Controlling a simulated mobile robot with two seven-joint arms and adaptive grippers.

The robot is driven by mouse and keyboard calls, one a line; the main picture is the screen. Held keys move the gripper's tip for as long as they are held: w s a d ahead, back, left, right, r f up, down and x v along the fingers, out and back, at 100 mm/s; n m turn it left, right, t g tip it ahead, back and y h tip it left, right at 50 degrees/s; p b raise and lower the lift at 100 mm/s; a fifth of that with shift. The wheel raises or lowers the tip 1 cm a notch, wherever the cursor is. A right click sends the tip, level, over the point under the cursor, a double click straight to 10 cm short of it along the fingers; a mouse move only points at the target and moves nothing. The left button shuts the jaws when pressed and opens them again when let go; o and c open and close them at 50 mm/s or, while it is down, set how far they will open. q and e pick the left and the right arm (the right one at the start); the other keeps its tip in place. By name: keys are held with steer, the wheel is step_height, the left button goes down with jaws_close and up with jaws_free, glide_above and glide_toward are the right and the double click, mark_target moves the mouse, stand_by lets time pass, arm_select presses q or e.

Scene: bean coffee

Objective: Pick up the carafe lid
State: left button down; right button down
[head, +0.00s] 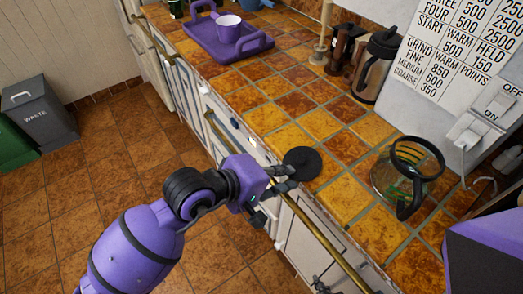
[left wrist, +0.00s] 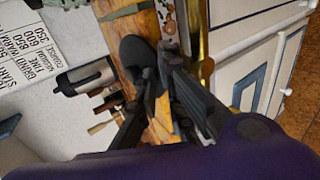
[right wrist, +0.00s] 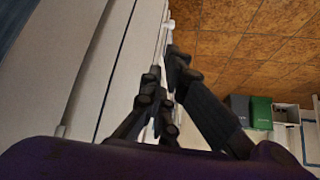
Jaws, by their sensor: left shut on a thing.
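The carafe lid, a round black disc (head: 302,163), is at the front edge of the tiled counter. My left gripper (head: 286,180) is shut on its near side, and the lid also shows beyond the fingertips in the left wrist view (left wrist: 138,55). Whether the lid touches the counter is hard to tell. The glass carafe (head: 405,178), with a black rim and handle, stands open on the counter to the right of the lid. My right gripper (right wrist: 165,72) looks shut and empty in the right wrist view, beside pale cabinet fronts.
A steel thermal jug (head: 374,70) and a dark grinder (head: 343,48) stand at the back wall. A purple tray (head: 205,42) with a cup (head: 228,27) sits farther left. A brass rail (head: 330,240) runs along the counter front. Tiles between the lid and jug are clear.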

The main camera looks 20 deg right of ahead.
steer(key=shift+s, duration=0.1)
